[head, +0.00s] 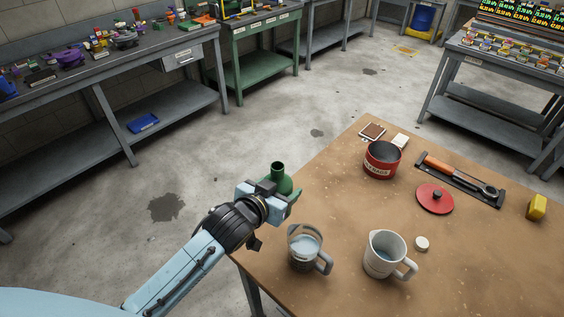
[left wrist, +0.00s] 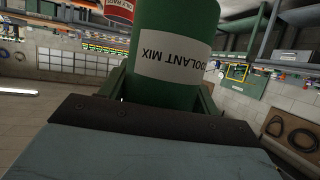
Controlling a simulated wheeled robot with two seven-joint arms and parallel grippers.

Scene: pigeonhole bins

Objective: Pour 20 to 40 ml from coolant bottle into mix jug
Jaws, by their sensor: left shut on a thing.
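The green coolant bottle (head: 279,172) is held in my left gripper (head: 284,193), off the table's left edge, upright and with its neck open at the top. In the left wrist view the bottle (left wrist: 172,25) fills the space between the fingers, and its white label reads "COOLANT MIX" upside down. Two jugs stand at the table's near side: a grey-banded jug with a handle (head: 304,254) and a white jug with a handle (head: 384,256). I cannot tell which is the mix jug. Both seem to have something pale inside. My right gripper is not in view.
On the brown table (head: 340,200) are a small white cap (head: 421,243), a red tin (head: 382,160), a red lid (head: 434,198), a tool on a dark tray (head: 460,178) and a yellow block (head: 537,207). Benches stand farther off.

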